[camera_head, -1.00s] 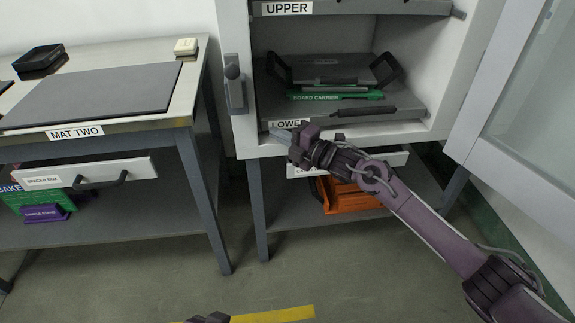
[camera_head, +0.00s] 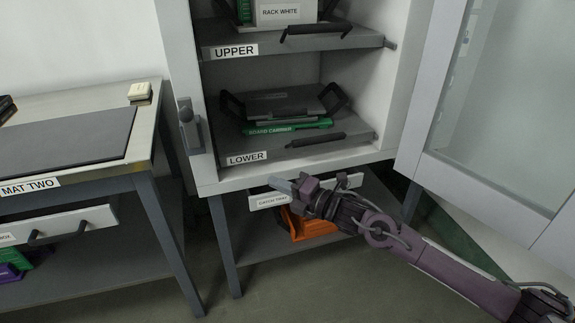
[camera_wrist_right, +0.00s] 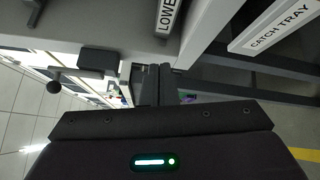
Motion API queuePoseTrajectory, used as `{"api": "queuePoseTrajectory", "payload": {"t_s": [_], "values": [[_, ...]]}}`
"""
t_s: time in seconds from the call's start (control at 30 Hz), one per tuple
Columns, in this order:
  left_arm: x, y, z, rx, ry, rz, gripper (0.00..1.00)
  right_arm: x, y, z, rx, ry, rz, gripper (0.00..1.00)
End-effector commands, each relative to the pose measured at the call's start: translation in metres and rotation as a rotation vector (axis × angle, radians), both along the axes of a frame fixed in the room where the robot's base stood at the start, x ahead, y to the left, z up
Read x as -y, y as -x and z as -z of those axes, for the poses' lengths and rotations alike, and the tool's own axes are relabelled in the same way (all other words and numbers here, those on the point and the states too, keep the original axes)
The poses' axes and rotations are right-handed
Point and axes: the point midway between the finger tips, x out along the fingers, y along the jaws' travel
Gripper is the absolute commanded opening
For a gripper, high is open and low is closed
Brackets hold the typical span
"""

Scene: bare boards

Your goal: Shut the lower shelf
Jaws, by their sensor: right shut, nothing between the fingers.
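The lower shelf (camera_head: 345,143), a grey tray with a LOWER label (camera_head: 246,158) on its front, lies inside the white cabinet. Its front lies close to the cabinet's bottom front edge; I cannot tell whether it is fully in. A green board carrier (camera_head: 285,128) and a dark tray with two black handles rest on it. My right gripper (camera_head: 279,186) is shut and empty, in front of and below the shelf, right of its label. The wrist view shows its shut fingers (camera_wrist_right: 152,85) below the LOWER label (camera_wrist_right: 168,14). My left gripper is out of view.
The upper shelf (camera_head: 225,50) carries a white rack. The open glass door (camera_head: 405,150) stands at right. Under the cabinet are a catch tray (camera_head: 270,201) and an orange item (camera_head: 308,227). A table with a grey mat (camera_head: 70,140) stands left.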

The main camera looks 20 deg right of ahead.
Motion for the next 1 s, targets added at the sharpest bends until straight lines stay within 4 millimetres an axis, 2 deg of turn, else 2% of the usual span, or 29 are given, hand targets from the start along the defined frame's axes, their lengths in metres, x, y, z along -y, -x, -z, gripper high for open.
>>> {"api": "queuePoseTrajectory", "payload": {"t_s": [0.1,0.23,0.4,0.5,0.63,0.73,0.87,1.0], "values": [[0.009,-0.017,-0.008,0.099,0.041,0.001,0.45,0.022,-0.002,0.003,0.2,0.276,0.147,0.0],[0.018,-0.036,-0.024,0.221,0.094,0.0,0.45,0.054,0.001,-0.001,0.384,0.623,0.325,0.0],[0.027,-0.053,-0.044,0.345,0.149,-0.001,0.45,0.092,0.016,-0.003,0.484,1.0,0.488,0.0],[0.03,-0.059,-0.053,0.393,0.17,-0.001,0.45,0.107,0.024,-0.003,0.495,1.142,0.539,0.0],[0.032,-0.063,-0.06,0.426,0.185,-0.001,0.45,0.117,0.028,-0.004,0.496,1.23,0.566,0.0],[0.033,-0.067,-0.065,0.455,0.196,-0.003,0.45,0.118,0.022,-0.005,0.497,1.244,0.572,0.0],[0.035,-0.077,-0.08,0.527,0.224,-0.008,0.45,0.117,0.003,-0.005,0.498,1.242,0.574,0.0],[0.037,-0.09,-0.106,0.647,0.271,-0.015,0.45,0.116,-0.024,-0.005,0.499,1.24,0.573,0.0]]}}
